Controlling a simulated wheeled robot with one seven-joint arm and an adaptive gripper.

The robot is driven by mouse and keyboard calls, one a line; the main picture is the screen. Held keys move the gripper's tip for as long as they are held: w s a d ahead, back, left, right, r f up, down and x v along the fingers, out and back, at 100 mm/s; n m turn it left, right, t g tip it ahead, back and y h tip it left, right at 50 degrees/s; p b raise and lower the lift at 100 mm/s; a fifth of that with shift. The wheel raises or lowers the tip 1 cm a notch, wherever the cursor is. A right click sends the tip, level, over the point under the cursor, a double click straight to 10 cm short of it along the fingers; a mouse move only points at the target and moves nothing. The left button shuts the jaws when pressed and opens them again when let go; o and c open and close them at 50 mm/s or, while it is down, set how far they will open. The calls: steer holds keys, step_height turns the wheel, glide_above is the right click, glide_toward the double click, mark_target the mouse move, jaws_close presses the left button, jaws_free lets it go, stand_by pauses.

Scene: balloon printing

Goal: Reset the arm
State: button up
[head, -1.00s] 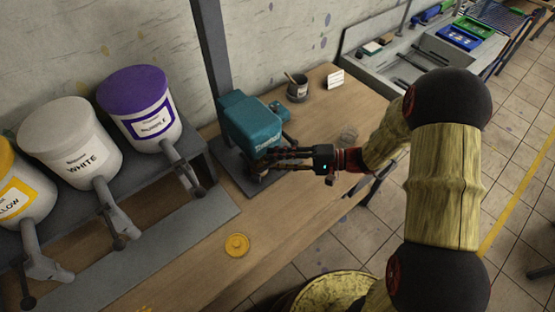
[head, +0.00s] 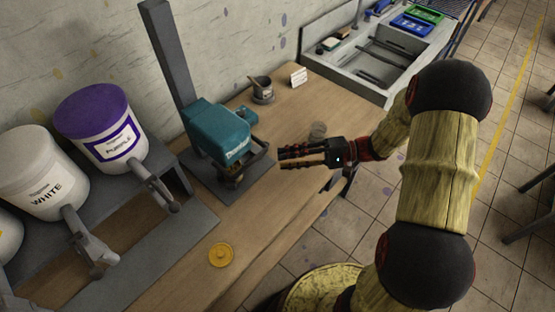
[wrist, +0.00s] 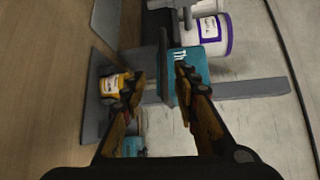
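My gripper (head: 282,160) is in the middle of the head view, just right of a teal machine (head: 220,128), with a gap between them. In the wrist view my gripper (wrist: 158,80) has its two fingers spread, with nothing held between them. The teal machine (wrist: 192,75) shows beyond and between the fingers. A small yellow cup (wrist: 113,84) shows by the left finger, on the machine's dark base. In the head view something yellowish (head: 234,178) shows under the machine's head, partly hidden.
A wooden table (head: 290,190) carries a yellow lid (head: 221,255), a dark pot (head: 262,92) and a white card (head: 299,77). Purple (head: 110,135) and white (head: 50,180) paint buckets stand on a left rack. A grey sink (head: 370,60) is behind.

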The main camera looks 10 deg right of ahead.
steer(key=shift+d, duration=0.1)
stand_by(0.5)
steer(key=s+d+f+m+g+h, duration=0.1)
steer(key=s+d+f+g+h, duration=0.1)
steer(key=s+h, duration=0.35)
steer(key=s+d+f+m+g+h, duration=0.1)
steer(key=s+f+m+g+h, duration=0.15)
steer(key=s, duration=0.55)
steer(key=s+r+n+t+h+b, duration=0.2)
steer(key=r+n+t+h, duration=0.1)
steer(key=r, duration=0.6)
steer(key=s+r+n+t+h+b, duration=0.2)
steer(key=r+n+t+h, duration=0.2)
steer(key=r, duration=0.4)
steer(key=shift+s+a+r+h, duration=0.2)
steer(key=shift+r+h, duration=0.2)
steer(key=shift+h, duration=0.2)
